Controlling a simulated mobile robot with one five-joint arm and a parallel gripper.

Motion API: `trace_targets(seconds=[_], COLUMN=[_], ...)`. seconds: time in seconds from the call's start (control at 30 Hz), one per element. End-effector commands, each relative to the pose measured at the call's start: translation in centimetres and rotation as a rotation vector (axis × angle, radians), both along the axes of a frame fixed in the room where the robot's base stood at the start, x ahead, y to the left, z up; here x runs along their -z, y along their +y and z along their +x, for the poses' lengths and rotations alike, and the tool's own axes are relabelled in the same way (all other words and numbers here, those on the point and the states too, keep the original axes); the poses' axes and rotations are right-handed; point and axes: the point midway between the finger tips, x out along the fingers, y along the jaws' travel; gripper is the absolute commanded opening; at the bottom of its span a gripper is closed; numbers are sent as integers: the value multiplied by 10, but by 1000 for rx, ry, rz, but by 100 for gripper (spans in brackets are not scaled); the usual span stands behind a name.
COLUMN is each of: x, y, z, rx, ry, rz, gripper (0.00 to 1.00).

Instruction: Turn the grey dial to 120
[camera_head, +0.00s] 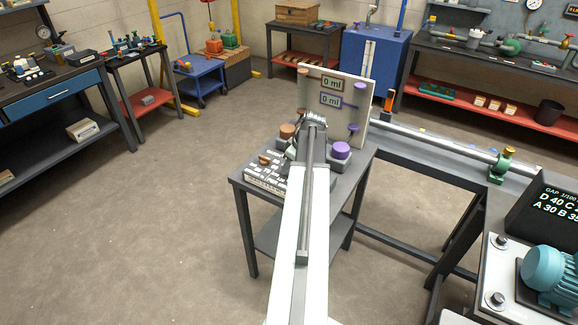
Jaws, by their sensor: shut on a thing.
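My white arm reaches from the bottom of the view to a small dark table. My gripper (314,120) is at its far end, in front of an upright cream panel (347,87). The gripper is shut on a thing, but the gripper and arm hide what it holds. No grey dial can be made out clearly, and no dial reading of 120 can be read.
A brown knob (287,130) stands left of my gripper and a purple knob (341,149) right of it. A labelled board (264,176) lies at the table's left. A teal motor (550,275) and a dark screen (553,209) are at right. Open floor lies left.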

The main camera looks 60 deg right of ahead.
Motion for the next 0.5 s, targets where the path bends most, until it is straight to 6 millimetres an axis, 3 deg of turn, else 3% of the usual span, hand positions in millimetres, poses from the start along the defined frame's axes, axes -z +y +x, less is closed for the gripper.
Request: trace_targets(seconds=[0.27,0.5], x=[0,0], y=[2,4], z=[0,1], rx=[103,299], ry=[-2,-3], rz=[-4,-3], gripper=[0,0])
